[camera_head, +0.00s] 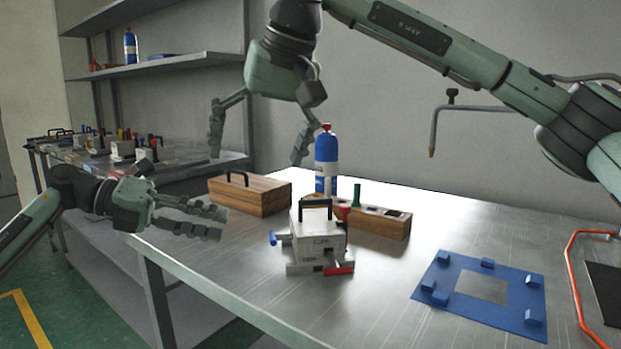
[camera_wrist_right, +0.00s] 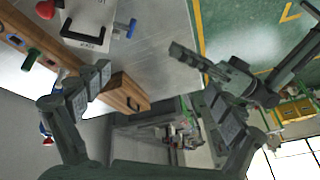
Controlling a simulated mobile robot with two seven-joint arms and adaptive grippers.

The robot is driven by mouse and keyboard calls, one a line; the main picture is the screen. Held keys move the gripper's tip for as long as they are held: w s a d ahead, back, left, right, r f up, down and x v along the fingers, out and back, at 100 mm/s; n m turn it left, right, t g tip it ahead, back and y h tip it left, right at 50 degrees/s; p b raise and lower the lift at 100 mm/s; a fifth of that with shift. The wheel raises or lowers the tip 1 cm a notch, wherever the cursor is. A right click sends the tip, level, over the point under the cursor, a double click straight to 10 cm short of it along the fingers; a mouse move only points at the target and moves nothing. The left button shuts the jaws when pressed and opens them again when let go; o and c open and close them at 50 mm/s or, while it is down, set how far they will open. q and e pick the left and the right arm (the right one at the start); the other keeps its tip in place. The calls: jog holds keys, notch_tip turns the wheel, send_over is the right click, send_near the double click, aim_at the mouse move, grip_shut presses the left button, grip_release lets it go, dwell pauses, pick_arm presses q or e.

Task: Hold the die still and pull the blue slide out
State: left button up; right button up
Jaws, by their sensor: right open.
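The die (camera_head: 318,240) is a pale block with a dark handle on top, upright on the table. The blue slide (camera_head: 272,238) sticks out of its left side. In the right wrist view the die (camera_wrist_right: 88,22) is at the top left, with the blue slide (camera_wrist_right: 132,28) beside it. My left gripper (camera_head: 222,224) is open and empty, left of the die and apart from it. My right gripper (camera_head: 258,150) is wide open and empty, above and behind the die. Its fingers also frame the right wrist view (camera_wrist_right: 157,85).
A wooden box (camera_head: 250,195) and a wooden block with holes (camera_head: 385,222) stand behind the die, near a blue bottle (camera_head: 326,160). A red handle (camera_head: 339,270) is at the die's front. A blue mat (camera_head: 480,318) lies right. The table between is clear.

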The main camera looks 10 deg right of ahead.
aim_at(313, 217)
jog(key=w+d+f+h, duration=0.1)
jog(key=d+f, duration=0.1)
jog(key=d, duration=0.1)
jog(key=w+d+f+m+h, duration=0.1)
jog(key=d+f, duration=0.1)
jog(key=d, duration=0.1)
jog(key=w+d+f+m+h, duration=0.1)
jog(key=d+f, duration=0.2)
jog(key=d, duration=0.1)
jog(key=shift+w, duration=0.15)
jog(key=x, duration=0.7)
jog(key=shift+w+f, duration=0.1)
jog(key=shift+f, duration=0.15)
